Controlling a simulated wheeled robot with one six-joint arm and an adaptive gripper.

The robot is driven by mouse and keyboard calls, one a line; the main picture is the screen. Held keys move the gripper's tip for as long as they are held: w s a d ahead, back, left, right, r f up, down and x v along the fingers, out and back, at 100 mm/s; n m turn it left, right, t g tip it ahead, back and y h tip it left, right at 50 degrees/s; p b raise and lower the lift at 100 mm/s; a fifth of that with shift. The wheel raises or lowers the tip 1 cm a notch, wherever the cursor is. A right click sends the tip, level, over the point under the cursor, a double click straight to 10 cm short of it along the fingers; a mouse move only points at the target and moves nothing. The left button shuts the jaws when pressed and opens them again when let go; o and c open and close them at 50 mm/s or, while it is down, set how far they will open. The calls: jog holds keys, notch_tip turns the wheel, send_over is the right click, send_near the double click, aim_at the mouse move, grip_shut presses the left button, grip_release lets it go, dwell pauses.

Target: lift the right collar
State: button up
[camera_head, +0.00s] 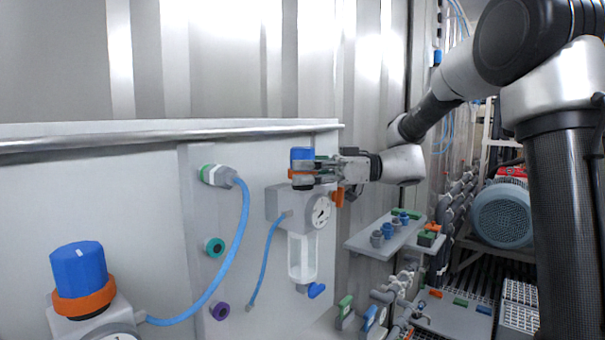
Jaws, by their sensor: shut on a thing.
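The right collar (297,174) is an orange ring below the blue knob (302,153) of the right regulator (287,204). My gripper (308,170) reaches in from the right, with its fingers at the height of the collar and lower knob. It is shut on the right collar, and its fingers partly hide the ring. A dark band shows just below the collar. The left regulator, at the lower left, has a larger blue knob (79,268) over an orange collar (86,300).
A gauge (320,212) and a clear bowl (302,257) belong to the right regulator. Blue hoses (236,245) run across the panel beside green and purple ports. A grey shelf (372,241) with small fittings stands right of the panel. A metal rail (150,138) runs along the panel's top.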

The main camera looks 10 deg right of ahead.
jog(key=o, duration=1.5)
jog(key=shift+r, duration=0.25)
jog(key=d, duration=1.2)
